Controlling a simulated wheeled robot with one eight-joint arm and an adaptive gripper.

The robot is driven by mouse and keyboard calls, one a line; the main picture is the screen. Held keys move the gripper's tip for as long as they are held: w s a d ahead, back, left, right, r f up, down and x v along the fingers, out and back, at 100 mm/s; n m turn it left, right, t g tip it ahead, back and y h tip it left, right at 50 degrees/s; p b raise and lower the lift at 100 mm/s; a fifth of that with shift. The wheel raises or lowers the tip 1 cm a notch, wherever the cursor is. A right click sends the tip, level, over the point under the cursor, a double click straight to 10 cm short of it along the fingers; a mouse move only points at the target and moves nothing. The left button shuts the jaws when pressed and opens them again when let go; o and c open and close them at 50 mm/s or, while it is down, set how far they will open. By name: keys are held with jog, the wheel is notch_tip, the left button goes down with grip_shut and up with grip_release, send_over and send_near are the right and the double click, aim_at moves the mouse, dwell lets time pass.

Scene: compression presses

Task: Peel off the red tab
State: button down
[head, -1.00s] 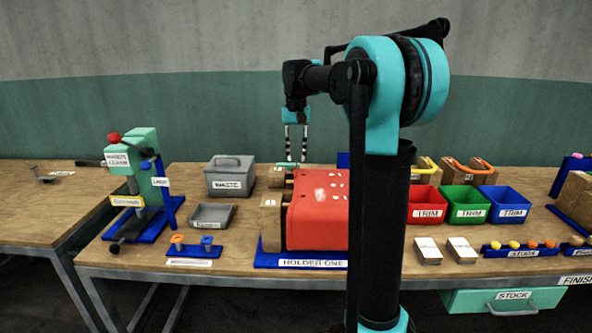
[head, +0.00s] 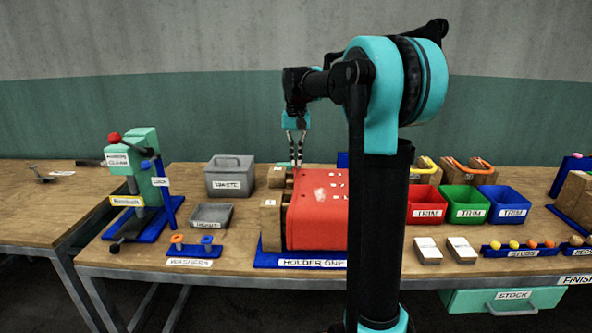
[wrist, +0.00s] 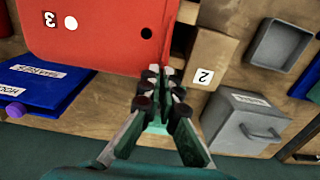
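A large red block or cover (head: 318,215) sits in the blue holder labelled HOLDER ONE (head: 268,260), with wooden pieces at its left side. The red piece also fills the upper left of the wrist view (wrist: 95,30), with a white label 3 and a dark hole. I cannot make out a separate red tab. My gripper (head: 296,165) is at the far left end of the red piece. In the wrist view my gripper (wrist: 161,78) has its fingertips nearly together at the red piece's corner. The fingers hide whatever may be between them.
A wooden block labelled 2 (wrist: 210,55) stands close beside the fingers. A grey WASTE box (head: 229,187) and a grey tray (head: 211,217) lie left of the holder. Red (head: 428,190), green and blue TRIM bins stand right. A green press (head: 145,180) is at left.

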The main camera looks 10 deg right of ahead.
jog(key=shift+r, duration=0.35)
jog(key=shift+r, duration=2.65)
